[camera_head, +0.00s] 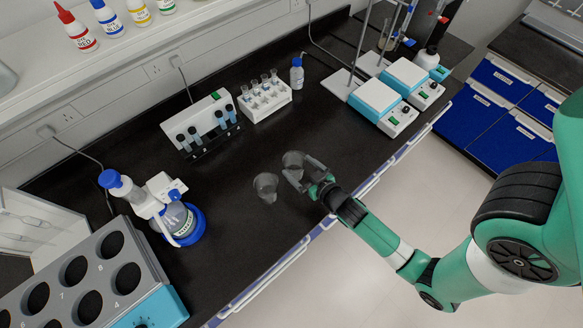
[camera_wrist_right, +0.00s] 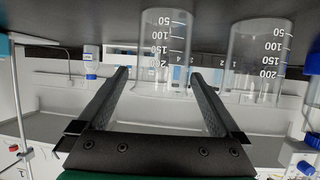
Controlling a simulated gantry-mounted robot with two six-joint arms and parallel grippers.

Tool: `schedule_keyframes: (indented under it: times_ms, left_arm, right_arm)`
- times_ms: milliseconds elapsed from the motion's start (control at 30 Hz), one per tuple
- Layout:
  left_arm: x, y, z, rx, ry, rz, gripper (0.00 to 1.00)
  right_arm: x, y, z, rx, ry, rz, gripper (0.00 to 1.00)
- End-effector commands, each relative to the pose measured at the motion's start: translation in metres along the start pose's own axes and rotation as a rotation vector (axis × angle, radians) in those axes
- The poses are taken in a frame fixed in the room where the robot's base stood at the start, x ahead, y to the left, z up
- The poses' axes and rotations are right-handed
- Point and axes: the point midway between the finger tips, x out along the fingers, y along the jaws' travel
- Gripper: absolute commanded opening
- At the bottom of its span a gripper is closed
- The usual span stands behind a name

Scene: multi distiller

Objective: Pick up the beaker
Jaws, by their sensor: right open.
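Two clear glass beakers stand on the black bench. One beaker (camera_head: 293,160) is at my right gripper (camera_head: 297,170); the other beaker (camera_head: 264,185) is just to its left and nearer the front. My right gripper is open, its fingers reaching in from the front edge. In the right wrist view, which is upside down, the first beaker (camera_wrist_right: 164,45) shows beyond and between the two fingertips (camera_wrist_right: 159,75). The second beaker (camera_wrist_right: 258,50) is outside the fingers on the picture's right. I cannot tell whether a finger touches the glass. My left gripper is not in view.
A cuvette stand (camera_head: 205,125), a white tube rack (camera_head: 266,100) and a small bottle (camera_head: 297,74) are behind. Hotplate stirrers (camera_head: 376,98) stand right. A grey water bath (camera_head: 85,275) is front left. The bench around the beakers is clear.

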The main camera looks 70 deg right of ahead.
Motion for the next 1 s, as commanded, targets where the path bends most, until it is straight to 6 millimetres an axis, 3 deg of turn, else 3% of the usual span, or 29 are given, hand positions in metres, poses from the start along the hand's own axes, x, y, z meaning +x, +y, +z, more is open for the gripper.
schedule_keyframes:
  times_ms: [267,533,800,1000]
  left_arm:
    - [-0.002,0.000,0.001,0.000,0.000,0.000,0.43]
    - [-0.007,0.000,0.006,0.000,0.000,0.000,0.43]
    - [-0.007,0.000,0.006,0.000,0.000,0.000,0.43]
    - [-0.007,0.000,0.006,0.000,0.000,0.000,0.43]
  right_arm:
    - [0.016,-0.001,0.000,-0.001,0.001,-0.001,1.00]
    - [0.059,-0.003,-0.001,-0.001,0.001,0.000,1.00]
    - [0.062,-0.003,-0.001,-0.001,0.000,-0.001,1.00]
    - [0.062,-0.003,-0.001,-0.001,0.000,-0.001,0.64]
